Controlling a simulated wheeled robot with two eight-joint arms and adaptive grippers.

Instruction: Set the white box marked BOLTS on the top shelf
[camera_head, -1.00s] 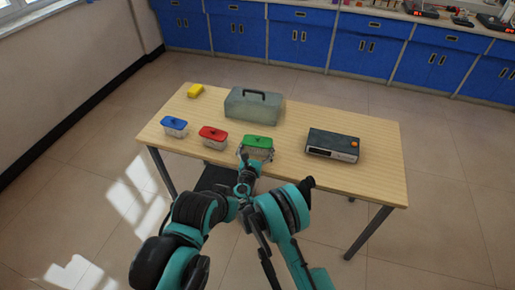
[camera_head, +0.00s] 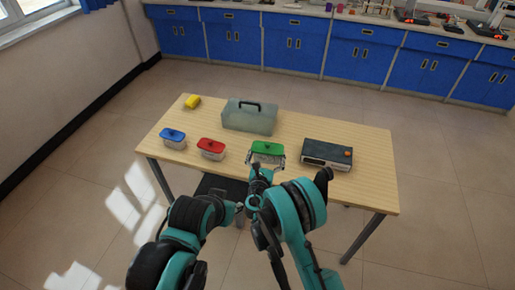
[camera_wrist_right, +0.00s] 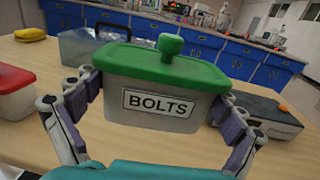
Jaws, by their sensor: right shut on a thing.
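The white box marked BOLTS (camera_wrist_right: 160,105) has a green lid with a round knob and a black-framed label on its front. In the head view the box (camera_head: 267,159) is over the near edge of the table, right of the red-lidded box. My right gripper (camera_wrist_right: 160,120) is shut on it, with a finger pad against each side; it also shows in the head view (camera_head: 265,164). The box looks upright. I cannot tell how far its base is above the tabletop. No shelf can be made out.
On the wooden table (camera_head: 300,130) stand a blue-lidded box (camera_head: 173,138), a red-lidded box (camera_head: 211,149), a grey toolbox (camera_head: 249,117), a yellow object (camera_head: 192,102) and a dark device (camera_head: 327,155) close to the right. Blue cabinets (camera_head: 290,40) line the back wall.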

